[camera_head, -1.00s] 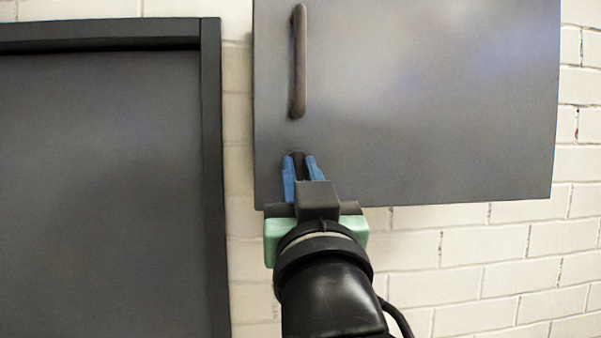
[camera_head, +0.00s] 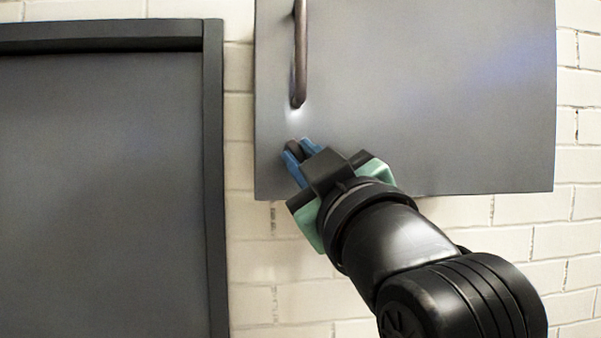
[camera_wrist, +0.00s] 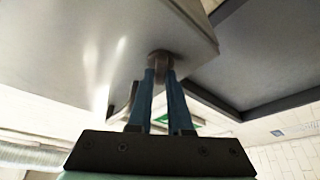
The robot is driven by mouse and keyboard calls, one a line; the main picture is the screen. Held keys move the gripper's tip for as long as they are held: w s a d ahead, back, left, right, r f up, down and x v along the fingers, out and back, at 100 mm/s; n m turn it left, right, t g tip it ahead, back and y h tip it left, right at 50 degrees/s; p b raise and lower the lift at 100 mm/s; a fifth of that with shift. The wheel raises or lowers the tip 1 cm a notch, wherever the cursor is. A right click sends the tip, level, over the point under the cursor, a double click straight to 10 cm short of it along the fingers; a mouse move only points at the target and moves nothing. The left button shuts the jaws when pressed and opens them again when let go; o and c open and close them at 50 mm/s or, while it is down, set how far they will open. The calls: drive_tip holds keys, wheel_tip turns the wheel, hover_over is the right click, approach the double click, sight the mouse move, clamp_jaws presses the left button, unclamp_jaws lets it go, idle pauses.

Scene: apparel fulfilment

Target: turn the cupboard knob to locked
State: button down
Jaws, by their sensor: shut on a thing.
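The grey cupboard door (camera_head: 430,90) hangs on the wall, with a dark vertical handle (camera_head: 300,60) near its left edge. The small dark knob (camera_head: 293,147) is below the handle, near the door's lower left corner. My gripper (camera_head: 301,150) reaches it from the lower right, tilted, with its blue fingers shut on the knob's two sides. In the wrist view the knob (camera_wrist: 160,60) shows between the fingertips (camera_wrist: 161,74) against the cupboard. The fingers hide part of the knob, and I see no lock marking.
A dark-framed grey panel (camera_head: 100,190) stands to the left, with a strip of wall between it and the cupboard. White brick wall (camera_head: 270,290) lies below the cupboard and to its right. The space under the door is free apart from my arm.

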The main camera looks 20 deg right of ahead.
drive_tip(key=n+g+y+b, duration=0.1)
drive_tip(key=n, duration=0.2)
drive_tip(key=n+y+b, duration=0.1)
drive_tip(key=n, duration=0.2)
drive_tip(key=shift+d+n+g+y, duration=0.2)
drive_tip(key=shift+n+g+y, duration=0.1)
drive_tip(key=shift+n+g, duration=0.1)
drive_tip(key=n, duration=0.2)
drive_tip(key=n+g, duration=0.1)
drive_tip(key=n, duration=0.1)
drive_tip(key=n+g, duration=0.1)
drive_tip(key=shift+r+n, duration=0.25)
drive_tip(key=shift+n, duration=0.15)
drive_tip(key=c, duration=0.8)
unclamp_jaws()
drive_tip(key=shift+w+d+f, duration=0.1)
drive_tip(key=shift+w, duration=0.05)
drive_tip(key=shift+c, duration=0.2)
drive_tip(key=shift+a, duration=0.2)
